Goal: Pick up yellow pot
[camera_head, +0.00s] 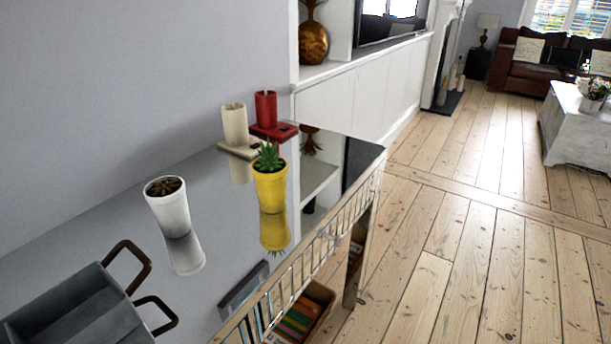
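The yellow pot (270,190) holds a green spiky plant and stands upright on a glossy, mirror-like tabletop (222,222). Its reflection shows just below it. It is near the table's right edge, with the white pot to its left and the red holder behind it. Neither of my grippers is in the head view.
A white pot (168,212), a cream holder (235,128) and a red holder (266,112) share the table. A grey tray (85,312) with dark handles is at the front. A rail (310,262) edges the right side. Floorboards (480,235) on the right are clear.

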